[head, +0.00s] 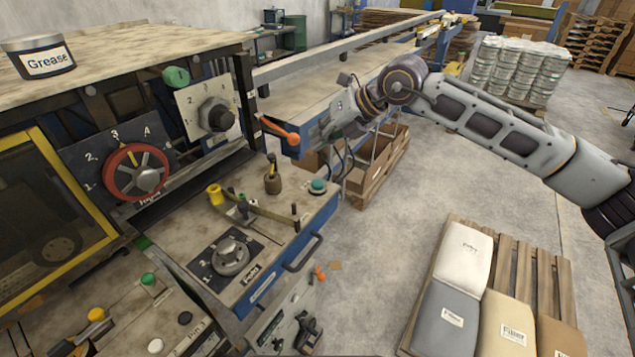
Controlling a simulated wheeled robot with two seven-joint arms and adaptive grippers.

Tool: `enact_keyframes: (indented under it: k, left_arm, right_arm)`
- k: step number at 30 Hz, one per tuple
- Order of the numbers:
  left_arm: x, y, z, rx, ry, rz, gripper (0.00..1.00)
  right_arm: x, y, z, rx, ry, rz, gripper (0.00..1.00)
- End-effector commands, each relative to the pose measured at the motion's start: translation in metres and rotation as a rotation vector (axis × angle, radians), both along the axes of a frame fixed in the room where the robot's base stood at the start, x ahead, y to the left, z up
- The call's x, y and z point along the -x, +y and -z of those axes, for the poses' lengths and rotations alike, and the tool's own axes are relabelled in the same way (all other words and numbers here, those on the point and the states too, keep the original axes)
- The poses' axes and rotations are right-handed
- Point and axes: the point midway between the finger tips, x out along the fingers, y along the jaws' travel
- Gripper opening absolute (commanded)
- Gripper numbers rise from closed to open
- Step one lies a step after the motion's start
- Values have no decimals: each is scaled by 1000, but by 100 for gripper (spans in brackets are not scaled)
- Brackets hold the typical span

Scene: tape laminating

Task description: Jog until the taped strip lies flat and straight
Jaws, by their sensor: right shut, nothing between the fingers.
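I cannot make out a taped strip, and no control is readably marked as jog. My right arm comes in from the right, and its gripper (345,128) is shut and empty beside the end of the long conveyor table, partly hidden by its own wrist. A teal button (318,186) sits on the small cabinet top to the lower left of this gripper, apart from it. A green button (148,279) is on the lower left console. A green knob (176,76) is on the machine's upper front. My left gripper is not in view.
The machine front carries a red handwheel (137,172) and a black selector knob (216,115). An orange-tipped lever (280,131) sticks out near my right gripper. A grey dial (230,255) is on the cabinet. A pallet of sacks (465,258) stands lower right, with open floor between.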

Motion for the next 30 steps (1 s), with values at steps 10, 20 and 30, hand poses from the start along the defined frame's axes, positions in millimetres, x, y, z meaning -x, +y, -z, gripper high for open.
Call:
enact_keyframes:
  k: [10, 20, 30]
  left_arm:
    - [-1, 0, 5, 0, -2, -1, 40]
    - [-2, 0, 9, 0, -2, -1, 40]
    - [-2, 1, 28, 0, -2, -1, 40]
  right_arm:
    - [0, -1, 26, 1, 1, 1, 0]
    - [0, -1, 56, 1, 1, 1, 0]
    - [0, 0, 76, 0, 1, -1, 0]
